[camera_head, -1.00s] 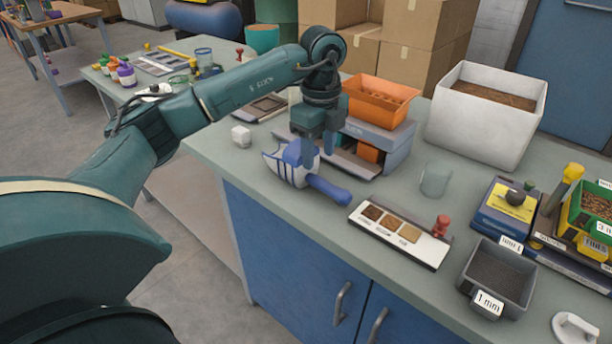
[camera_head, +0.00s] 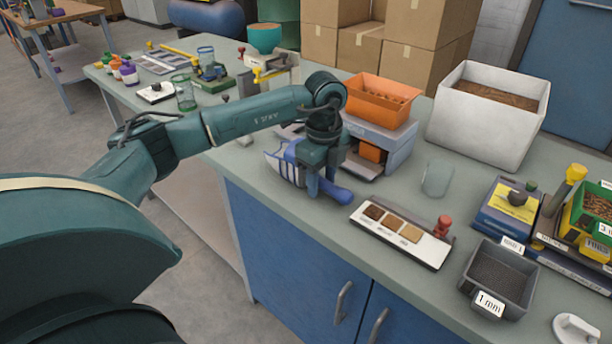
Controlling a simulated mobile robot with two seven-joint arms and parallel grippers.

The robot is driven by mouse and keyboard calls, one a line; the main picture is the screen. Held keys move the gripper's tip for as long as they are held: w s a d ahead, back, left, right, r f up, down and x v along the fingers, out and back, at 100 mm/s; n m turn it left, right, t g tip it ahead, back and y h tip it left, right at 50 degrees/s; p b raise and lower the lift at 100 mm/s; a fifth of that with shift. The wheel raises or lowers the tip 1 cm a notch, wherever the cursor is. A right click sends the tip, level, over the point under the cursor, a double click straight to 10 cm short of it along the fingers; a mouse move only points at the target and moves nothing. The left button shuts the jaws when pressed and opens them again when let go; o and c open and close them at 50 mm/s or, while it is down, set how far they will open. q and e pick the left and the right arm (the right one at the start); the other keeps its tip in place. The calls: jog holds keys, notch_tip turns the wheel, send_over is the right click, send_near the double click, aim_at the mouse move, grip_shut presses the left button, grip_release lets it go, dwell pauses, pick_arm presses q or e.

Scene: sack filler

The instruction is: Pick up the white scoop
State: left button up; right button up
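The scoop has a white bowl (camera_head: 274,158) with blue stripes and a thick blue handle (camera_head: 339,194). It lies on the grey-green worktop (camera_head: 400,186) near the front edge, in front of a grey stand. My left gripper (camera_head: 322,182) points down over the scoop, with one finger on each side of the handle near the bowl. The fingers are apart, and I cannot see clearly whether they touch the handle. The gripper hides the handle's root and part of the bowl. My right gripper is out of view.
The grey stand (camera_head: 397,150) behind the scoop holds an orange bin (camera_head: 378,100). A sample strip (camera_head: 437,249) lies right of the handle, with a clear glass (camera_head: 436,178) behind it. A white box (camera_head: 484,128) stands at the back. The cabinet front drops below the near edge.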

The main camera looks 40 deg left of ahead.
pick_arm(q)
grip_shut()
jog(key=shift+r, duration=0.1)
dwell(0.3)
notch_tip(320, 180, up, 10)
jog(key=shift+f, duration=0.1)
dwell(0.3)
